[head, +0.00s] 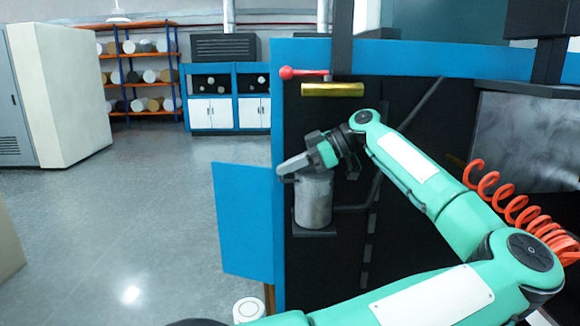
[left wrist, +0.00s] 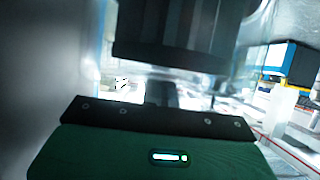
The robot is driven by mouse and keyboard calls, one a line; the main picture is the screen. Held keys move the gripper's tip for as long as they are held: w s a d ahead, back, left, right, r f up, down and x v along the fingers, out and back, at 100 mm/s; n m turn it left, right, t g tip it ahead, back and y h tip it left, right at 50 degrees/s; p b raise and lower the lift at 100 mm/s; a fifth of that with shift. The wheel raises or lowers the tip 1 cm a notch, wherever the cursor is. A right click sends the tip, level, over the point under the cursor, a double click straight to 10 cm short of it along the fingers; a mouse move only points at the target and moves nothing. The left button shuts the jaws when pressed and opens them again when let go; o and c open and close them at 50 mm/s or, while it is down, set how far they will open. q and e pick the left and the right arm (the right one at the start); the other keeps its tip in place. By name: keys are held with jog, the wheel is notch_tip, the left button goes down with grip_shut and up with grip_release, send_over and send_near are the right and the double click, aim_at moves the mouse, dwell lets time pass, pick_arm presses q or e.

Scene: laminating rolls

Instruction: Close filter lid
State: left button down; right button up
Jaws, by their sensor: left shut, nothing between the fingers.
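A grey metal filter canister (head: 313,203) stands upright on a small dark shelf on the machine's black face. My left gripper (head: 284,171) is over the canister's top, its grey fingers pointing left. It is shut with nothing between the fingers. The gripper and wrist cover the canister's top, so I cannot tell how the filter lid sits, or whether the fingers touch it. The left wrist view shows a green and black housing in front and a dark block above it; the lid cannot be made out there. My right gripper is not in view.
A blue panel (head: 243,220) stands out to the left of the canister. A red-knobbed lever (head: 287,72) and a yellow cylinder (head: 333,90) are above. An orange coiled hose (head: 510,205) is at the right. The floor at the left is clear, with roll shelves (head: 140,75) far back.

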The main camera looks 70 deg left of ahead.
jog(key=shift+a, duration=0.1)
pick_arm(q)
jog(key=b+v, duration=0.1)
jog(key=v, duration=1.2)
jog(key=shift+w+r+b, duration=0.15)
jog(key=shift+w+b, duration=0.15)
jog(key=shift+w, duration=0.05)
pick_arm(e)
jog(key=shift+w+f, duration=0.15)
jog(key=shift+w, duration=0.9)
pick_arm(q)
jog(key=shift+d, duration=0.1)
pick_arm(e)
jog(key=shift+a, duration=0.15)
